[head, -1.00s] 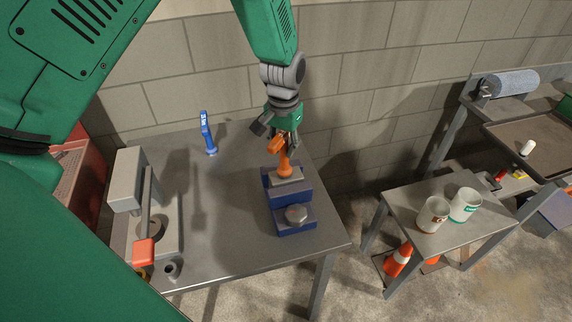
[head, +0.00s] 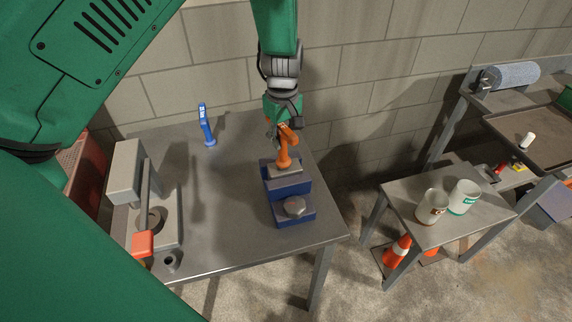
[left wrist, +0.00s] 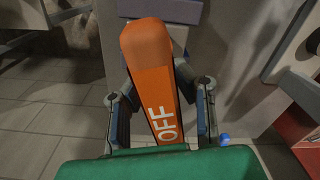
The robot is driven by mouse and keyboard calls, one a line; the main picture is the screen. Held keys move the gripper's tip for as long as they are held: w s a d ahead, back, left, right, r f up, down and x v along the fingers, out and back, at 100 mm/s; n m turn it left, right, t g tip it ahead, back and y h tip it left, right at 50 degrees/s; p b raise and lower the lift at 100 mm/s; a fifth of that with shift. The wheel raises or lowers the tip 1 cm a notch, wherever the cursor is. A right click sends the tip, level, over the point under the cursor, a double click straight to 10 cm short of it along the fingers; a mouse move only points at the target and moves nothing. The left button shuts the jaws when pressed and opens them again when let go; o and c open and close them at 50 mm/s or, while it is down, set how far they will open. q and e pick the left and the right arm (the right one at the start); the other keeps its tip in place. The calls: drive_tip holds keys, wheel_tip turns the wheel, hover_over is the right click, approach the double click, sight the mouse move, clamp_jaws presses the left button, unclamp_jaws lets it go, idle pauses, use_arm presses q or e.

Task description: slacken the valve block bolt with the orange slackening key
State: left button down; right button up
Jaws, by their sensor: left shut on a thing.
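The orange slackening key (head: 284,158) stands upright on the upper step of the blue valve block (head: 288,187). Its lower end covers whatever is beneath it, so a bolt there is hidden. My left gripper (head: 281,133) is shut on the key's handle, from the wall side. In the left wrist view the orange handle (left wrist: 155,75), marked OFF, lies between the two fingers (left wrist: 160,112). A bare grey hex head (head: 295,206) shows on the block's lower step. My right gripper is not in view.
A blue key-like tool (head: 207,127) stands at the table's back left. A grey fixture with a red-orange end (head: 142,244) is at the table's left. The table (head: 225,215) is clear in the middle. Two mugs (head: 448,203) stand on a side table at right.

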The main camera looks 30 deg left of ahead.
use_arm(q)
drive_tip(key=m, duration=0.4)
drive_tip(key=shift+a, duration=0.1)
drive_tip(key=m, duration=0.4)
drive_tip(key=shift+w+a+m, duration=0.1)
drive_tip(key=shift+m, duration=0.2)
drive_tip(key=m, duration=0.8)
drive_tip(key=shift+r+m, duration=0.1)
drive_tip(key=shift+m, duration=0.2)
